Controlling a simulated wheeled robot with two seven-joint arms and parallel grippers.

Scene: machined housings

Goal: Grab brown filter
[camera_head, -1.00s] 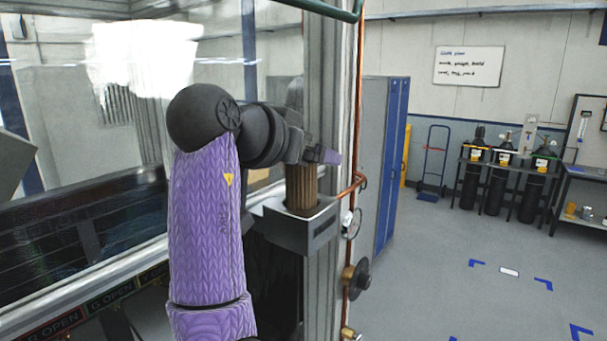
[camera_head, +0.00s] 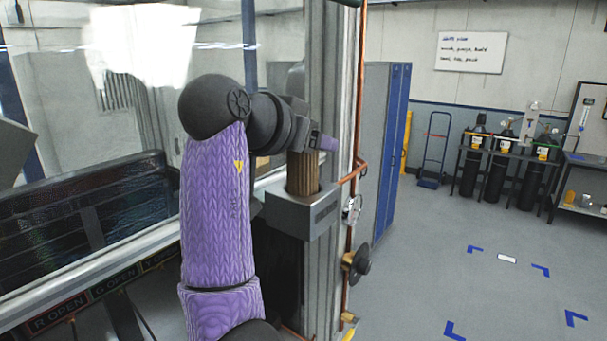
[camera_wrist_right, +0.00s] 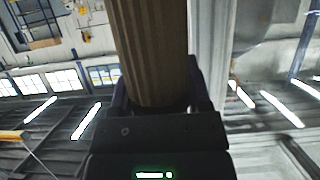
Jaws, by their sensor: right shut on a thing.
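The brown filter (camera_head: 302,174) is a ribbed cylinder, upright at the grey box-shaped holder (camera_head: 302,213) on the machine's corner post. My right gripper (camera_head: 318,148) is at the filter's top, shut on it. In the right wrist view the filter (camera_wrist_right: 150,50) fills the upper middle, between the two dark fingers of the right gripper (camera_wrist_right: 158,95). Whether the filter's lower end is inside the holder or just above it is hard to tell, as the holder's rim hides it. My left gripper is not in view.
A copper pipe (camera_head: 359,120) with a gauge (camera_head: 351,209) and a valve knob (camera_head: 357,263) runs close to the right of the holder. The machine's glass (camera_head: 60,110) lies left and behind my arm. Blue lockers (camera_head: 392,160) stand beyond; open floor lies to the right.

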